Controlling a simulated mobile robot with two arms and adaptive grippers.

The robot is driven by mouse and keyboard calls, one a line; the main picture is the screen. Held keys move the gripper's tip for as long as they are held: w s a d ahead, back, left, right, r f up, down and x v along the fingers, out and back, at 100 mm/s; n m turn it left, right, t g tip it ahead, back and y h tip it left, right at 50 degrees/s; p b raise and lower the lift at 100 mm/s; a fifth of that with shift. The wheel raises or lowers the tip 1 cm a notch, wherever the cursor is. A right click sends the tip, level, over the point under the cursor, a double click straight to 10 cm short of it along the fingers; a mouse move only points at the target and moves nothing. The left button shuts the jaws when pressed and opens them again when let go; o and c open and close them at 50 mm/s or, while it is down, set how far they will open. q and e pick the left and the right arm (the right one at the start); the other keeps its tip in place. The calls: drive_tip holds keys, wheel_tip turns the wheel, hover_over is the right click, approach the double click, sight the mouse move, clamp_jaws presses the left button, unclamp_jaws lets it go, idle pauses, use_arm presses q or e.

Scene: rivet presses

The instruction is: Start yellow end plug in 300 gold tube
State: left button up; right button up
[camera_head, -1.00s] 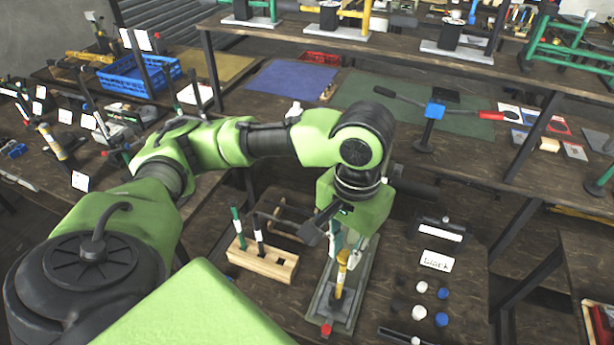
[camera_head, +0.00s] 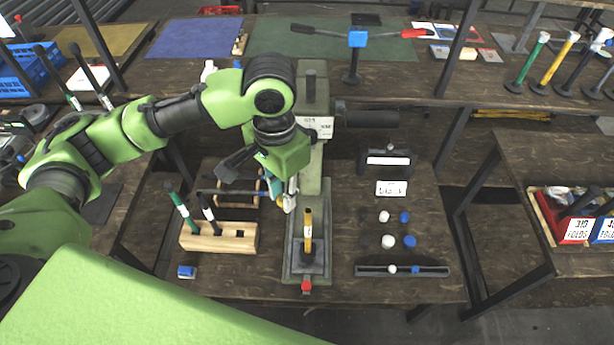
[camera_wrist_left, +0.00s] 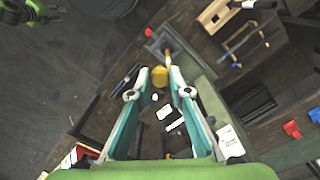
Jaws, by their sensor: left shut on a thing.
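The gold tube (camera_wrist_left: 168,50) shows just beyond the plug there. The plug is hard to make out in the head view. My right gripper is in neither view.
A wooden block (camera_head: 218,240) with green and black tubes stands left of the press. White, blue and black plugs (camera_head: 388,241) lie to its right, with a black rail (camera_head: 402,271) in front. A red bin (camera_head: 572,226) is on the right table.

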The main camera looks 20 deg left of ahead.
use_arm(q)
drive_tip(key=w+d+f+m+p, duration=0.1)
drive_tip(key=w+f+m+p, duration=0.3)
drive_tip(key=m, duration=0.7)
drive_tip(key=w+d+f+m+p, duration=0.1)
drive_tip(key=w+f+m+p, duration=0.3)
drive_tip(key=m, duration=0.8)
drive_tip(key=shift+w+f+p, duration=0.2)
drive_tip(key=shift+w+p, duration=0.75)
drive_tip(key=shift+f+b, duration=1.5)
drive_tip(key=shift+f, duration=1.35)
drive_tip(key=shift+p, duration=0.65)
